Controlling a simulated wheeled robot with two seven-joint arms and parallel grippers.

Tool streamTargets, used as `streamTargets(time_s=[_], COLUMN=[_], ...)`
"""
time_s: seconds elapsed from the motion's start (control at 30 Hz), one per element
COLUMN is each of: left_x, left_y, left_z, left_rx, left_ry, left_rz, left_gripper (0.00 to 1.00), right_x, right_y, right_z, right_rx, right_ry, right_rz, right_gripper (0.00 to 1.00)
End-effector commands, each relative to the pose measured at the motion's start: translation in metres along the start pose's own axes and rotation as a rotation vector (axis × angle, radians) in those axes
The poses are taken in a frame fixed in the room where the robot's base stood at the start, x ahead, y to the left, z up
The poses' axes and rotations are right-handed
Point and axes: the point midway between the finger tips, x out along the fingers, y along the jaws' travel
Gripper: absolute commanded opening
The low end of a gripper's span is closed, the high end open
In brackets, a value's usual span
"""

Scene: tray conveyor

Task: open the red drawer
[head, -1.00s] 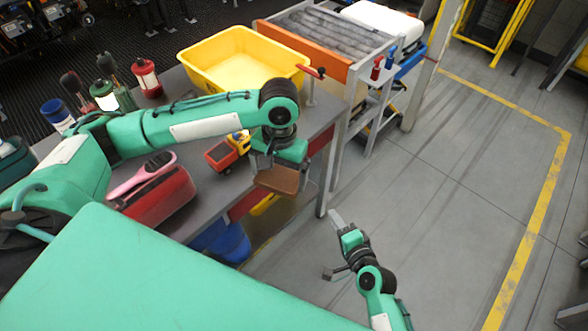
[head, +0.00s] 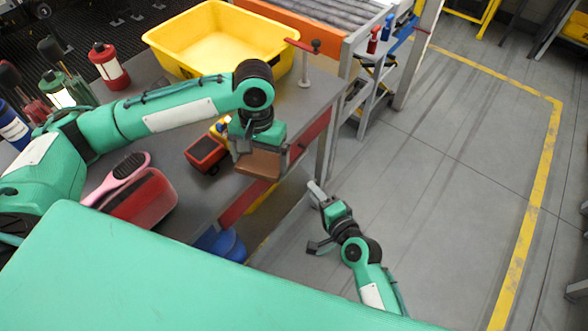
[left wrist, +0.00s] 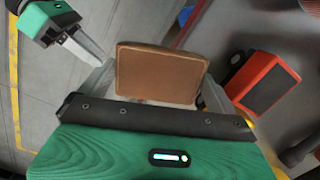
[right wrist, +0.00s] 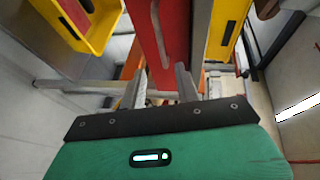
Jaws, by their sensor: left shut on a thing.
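The red drawer front (head: 243,203) runs along the table's front edge, partly hidden behind my left arm's load. My right gripper (head: 314,220) is open and empty, over the floor in front of the table. Its two fingers (right wrist: 160,88) point at the red front; I cannot tell whether they touch it.
On the grey table are a yellow tub (head: 215,45), a red toy truck (head: 205,152), a red case (head: 140,200) with a pink brush, and canisters. Yellow bins (right wrist: 95,25) flank the red front. The floor (head: 430,180) to the right is clear.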

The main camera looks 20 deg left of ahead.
Motion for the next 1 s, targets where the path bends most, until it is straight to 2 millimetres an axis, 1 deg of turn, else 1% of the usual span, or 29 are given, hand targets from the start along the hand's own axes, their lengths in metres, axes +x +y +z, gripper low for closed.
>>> streamTargets(time_s=[0.17,0.4,0.53,0.73,1.0], left_x=[-0.002,-0.001,0.0,0.001,0.001], left_y=[0.0,0.0,0.0,0.0,0.0], left_z=[0.0,0.0,0.0,0.0,0.0], left_rx=[0.0,0.0,0.0,0.0,0.0], left_ry=[0.0,0.0,0.0,0.0,0.0], left_rz=[0.0,0.0,0.0,0.0,0.0], left_gripper=[0.71,0.71,0.71,0.71,0.71], right_x=[0.03,0.077,0.096,0.111,0.113], right_y=[-0.003,-0.002,-0.002,-0.001,-0.001], right_z=[0.0,0.0,0.0,0.0,0.0], right_rx=[0.0,0.0,-0.001,-0.001,-0.001], right_ry=[-0.001,-0.001,-0.001,-0.001,-0.001], right_rz=[-0.002,-0.001,-0.001,0.0,-0.001], right_gripper=[0.32,0.32,0.32,0.32,0.32])
